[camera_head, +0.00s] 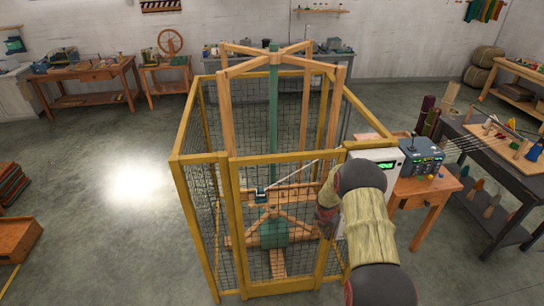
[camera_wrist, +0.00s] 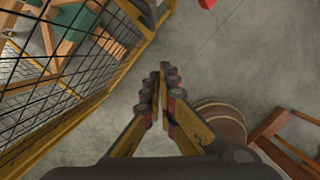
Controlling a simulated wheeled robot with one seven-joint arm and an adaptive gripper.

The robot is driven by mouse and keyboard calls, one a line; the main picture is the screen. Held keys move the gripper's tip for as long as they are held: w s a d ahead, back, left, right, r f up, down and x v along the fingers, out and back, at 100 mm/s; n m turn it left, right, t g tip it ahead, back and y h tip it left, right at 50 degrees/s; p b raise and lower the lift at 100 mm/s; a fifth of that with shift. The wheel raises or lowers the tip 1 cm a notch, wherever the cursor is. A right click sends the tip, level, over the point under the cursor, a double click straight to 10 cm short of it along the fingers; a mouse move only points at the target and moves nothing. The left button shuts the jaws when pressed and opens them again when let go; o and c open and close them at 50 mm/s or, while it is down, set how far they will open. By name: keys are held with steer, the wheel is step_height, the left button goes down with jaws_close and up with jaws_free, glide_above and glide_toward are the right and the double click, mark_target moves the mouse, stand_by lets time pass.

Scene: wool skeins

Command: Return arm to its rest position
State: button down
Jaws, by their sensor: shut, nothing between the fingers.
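My gripper (camera_wrist: 163,82) shows in the wrist view with its two fingers together and nothing between them. It points down over bare grey floor, beside the mesh wall of the yellow-framed cage (camera_wrist: 112,72). In the head view my arm reaches up from the lower right to the front right corner of the cage (camera_head: 290,160). The arm's far end bends down there, and the gripper's fingers cannot be made out in that view.
A wooden winder (camera_head: 273,120) stands inside the cage. A white control box (camera_head: 378,155) and a small side table (camera_head: 425,190) are close to my arm. A round wooden thing (camera_wrist: 222,122) is right of the fingers. Open floor (camera_head: 110,200) lies left.

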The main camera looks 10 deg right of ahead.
steer(key=s+a+m+g, duration=0.3)
steer(key=s+m, duration=0.7)
steer(key=m, duration=0.2)
steer(key=s+a+r+m+y+b, duration=0.1)
steer(key=s+a+r+m+b, duration=0.1)
steer(key=s+a+r+m, duration=0.4)
steer(key=s+a+r+m+b, duration=0.1)
steer(key=s+r+m+b, duration=0.15)
steer(key=r, duration=0.55)
steer(key=s+a+r+m+y+b, duration=0.1)
steer(key=s+a+r+m+b, duration=0.1)
steer(key=s+a+r+m, duration=0.4)
steer(key=s+a+r+t+b, duration=0.3)
steer(key=s+a+r+b, duration=0.1)
steer(key=s, duration=0.3)
steer(key=s+a+r+n+t+b, duration=0.1)
steer(key=s+a+r+t+b, duration=0.3)
steer(key=s+b, duration=0.3)
steer(key=shift+v, duration=0.85)
